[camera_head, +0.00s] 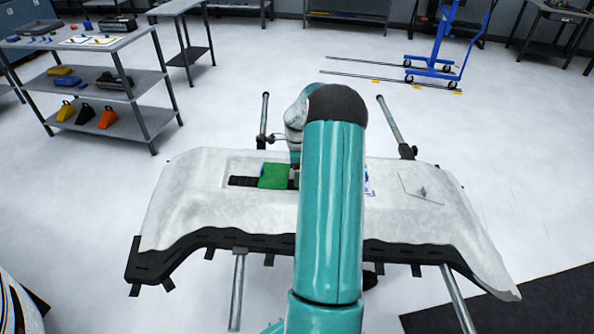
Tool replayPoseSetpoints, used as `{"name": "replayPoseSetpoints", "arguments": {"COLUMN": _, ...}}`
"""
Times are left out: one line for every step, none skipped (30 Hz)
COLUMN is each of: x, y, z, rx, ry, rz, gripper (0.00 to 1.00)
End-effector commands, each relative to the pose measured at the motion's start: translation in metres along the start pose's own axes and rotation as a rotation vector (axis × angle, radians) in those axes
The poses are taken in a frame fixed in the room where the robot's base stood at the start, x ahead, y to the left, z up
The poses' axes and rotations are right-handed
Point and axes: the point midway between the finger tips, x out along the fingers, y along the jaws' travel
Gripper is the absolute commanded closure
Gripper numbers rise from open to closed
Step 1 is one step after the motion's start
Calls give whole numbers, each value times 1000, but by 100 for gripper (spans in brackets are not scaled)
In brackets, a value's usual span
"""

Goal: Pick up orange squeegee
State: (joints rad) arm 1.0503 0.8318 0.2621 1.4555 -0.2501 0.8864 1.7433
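No orange squeegee can be made out for certain on the white bumper panel (215,208). A green piece (274,176) lies on a dark strip (243,181) in the panel's recess. My teal arm reaches over the middle of the panel and covers part of it. My wrist bends down beside the green piece, at its right. My gripper's fingers are hidden or too small to tell, so I cannot see whether it holds anything. An orange wedge-shaped item (106,118) stands on the bottom shelf of the rack at the left; I cannot tell if it is a squeegee.
The grey rack (150,84) holds yellow, blue and black items, with small coloured tools on top. The panel rests on a stand with metal legs (237,290). A blue lift (435,55) with long forks is at the back right. White floor is open around the stand.

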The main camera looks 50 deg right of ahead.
Motion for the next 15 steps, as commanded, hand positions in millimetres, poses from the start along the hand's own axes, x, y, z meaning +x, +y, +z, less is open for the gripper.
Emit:
{"name": "replayPoseSetpoints", "arguments": {"x": 1, "y": 0, "z": 0, "rx": 0, "ry": 0, "rz": 0, "gripper": 11}}
{"name": "replayPoseSetpoints", "arguments": {"x": 1, "y": 0, "z": 0, "rx": 0, "ry": 0, "rz": -1, "gripper": 11}}
{"name": "replayPoseSetpoints", "arguments": {"x": 0, "y": 0, "z": 0, "rx": 0, "ry": 0, "rz": -1, "gripper": 11}}
{"name": "replayPoseSetpoints", "arguments": {"x": 0, "y": 0, "z": 0, "rx": 1, "ry": 0, "rz": -1, "gripper": 11}}
{"name": "replayPoseSetpoints", "arguments": {"x": 0, "y": 0, "z": 0, "rx": 0, "ry": 0, "rz": 0, "gripper": 11}}
{"name": "replayPoseSetpoints", "arguments": {"x": 0, "y": 0, "z": 0, "rx": 1, "ry": 0, "rz": 0, "gripper": 15}}
{"name": "replayPoseSetpoints", "arguments": {"x": 0, "y": 0, "z": 0, "rx": 1, "ry": 0, "rz": 0, "gripper": 21}}
{"name": "replayPoseSetpoints", "arguments": {"x": 0, "y": 0, "z": 0, "rx": 1, "ry": 0, "rz": 0, "gripper": 27}}
{"name": "replayPoseSetpoints", "arguments": {"x": 0, "y": 0, "z": 0, "rx": 1, "ry": 0, "rz": 0, "gripper": 34}}
{"name": "replayPoseSetpoints", "arguments": {"x": 0, "y": 0, "z": 0, "rx": 1, "ry": 0, "rz": 0, "gripper": 40}}
{"name": "replayPoseSetpoints", "arguments": {"x": 0, "y": 0, "z": 0, "rx": 1, "ry": 0, "rz": 0, "gripper": 46}}
{"name": "replayPoseSetpoints", "arguments": {"x": 0, "y": 0, "z": 0, "rx": 1, "ry": 0, "rz": 0, "gripper": 54}}
{"name": "replayPoseSetpoints", "arguments": {"x": 0, "y": 0, "z": 0, "rx": 1, "ry": 0, "rz": 0, "gripper": 59}}
{"name": "replayPoseSetpoints", "arguments": {"x": 0, "y": 0, "z": 0, "rx": 1, "ry": 0, "rz": 0, "gripper": 59}}
{"name": "replayPoseSetpoints", "arguments": {"x": 0, "y": 0, "z": 0, "rx": 1, "ry": 0, "rz": 0, "gripper": 59}}
